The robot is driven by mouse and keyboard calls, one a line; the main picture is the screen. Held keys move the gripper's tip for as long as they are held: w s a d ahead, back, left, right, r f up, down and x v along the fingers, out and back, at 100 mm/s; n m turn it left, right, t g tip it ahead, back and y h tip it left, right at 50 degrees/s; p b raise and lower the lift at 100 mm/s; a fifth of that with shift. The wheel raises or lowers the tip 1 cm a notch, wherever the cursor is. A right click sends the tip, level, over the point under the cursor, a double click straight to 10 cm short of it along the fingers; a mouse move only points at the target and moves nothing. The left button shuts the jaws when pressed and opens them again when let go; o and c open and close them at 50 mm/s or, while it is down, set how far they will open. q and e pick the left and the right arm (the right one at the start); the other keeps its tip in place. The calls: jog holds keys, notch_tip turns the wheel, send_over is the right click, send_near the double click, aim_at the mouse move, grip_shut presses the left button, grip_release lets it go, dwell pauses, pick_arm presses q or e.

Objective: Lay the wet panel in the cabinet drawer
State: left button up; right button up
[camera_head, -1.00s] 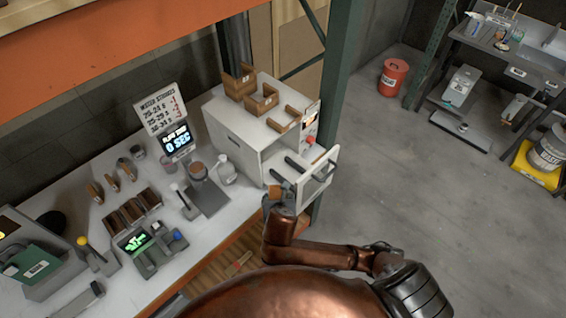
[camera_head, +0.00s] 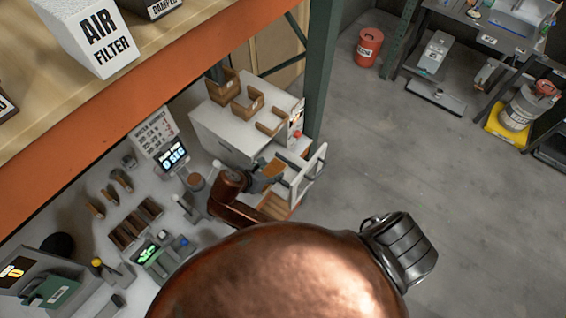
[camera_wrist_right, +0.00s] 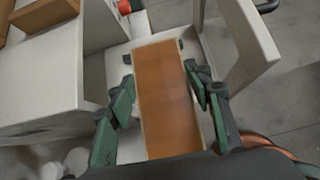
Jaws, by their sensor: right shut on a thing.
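The wet panel (camera_wrist_right: 168,100) is a flat orange-brown rectangle in the right wrist view; it also shows in the head view (camera_head: 272,168). My right gripper (camera_wrist_right: 166,98) is shut on its two long sides; it shows small in the head view (camera_head: 260,178). The white cabinet (camera_head: 222,133) stands at the back of the bench. Its drawer is pulled out at the right, with an upright white front frame (camera_head: 309,170). The panel is over the drawer opening, between cabinet and front frame. Whether it touches the drawer floor I cannot tell. My left gripper is not in view.
Wooden holders (camera_head: 246,104) sit on the cabinet top. A red knob (camera_head: 297,135) is on its right side. A green rack post (camera_head: 322,75) stands just behind. The bench left of my arm holds a display (camera_head: 172,157) and several small tools.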

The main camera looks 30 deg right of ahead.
aim_at(277, 162)
jog(key=w+d+f, duration=0.1)
jog(key=d, duration=0.1)
jog(key=w+d+f, duration=0.1)
jog(key=d, duration=0.1)
jog(key=w+d, duration=0.1)
jog(key=shift+w+d+f+p, duration=0.35)
jog(key=shift+d+f, duration=0.05)
jog(key=x, duration=0.4)
jog(key=a+x, duration=0.1)
jog(key=x, duration=0.1)
jog(key=shift+w+d+f+p, duration=0.15)
jog(key=shift+w+f+p, duration=0.2)
jog(key=shift+f, duration=0.2)
jog(key=f, duration=0.2)
jog(key=shift+w+d+f+p, duration=0.1)
jog(key=shift+d+f+p, duration=0.1)
jog(key=shift+f+p, duration=0.2)
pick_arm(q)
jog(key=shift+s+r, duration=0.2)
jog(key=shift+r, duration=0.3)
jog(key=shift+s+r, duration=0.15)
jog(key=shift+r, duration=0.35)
pick_arm(e)
jog(key=shift+f, duration=0.45)
jog(key=shift+f, duration=0.1)
jog(key=o, duration=1.3)
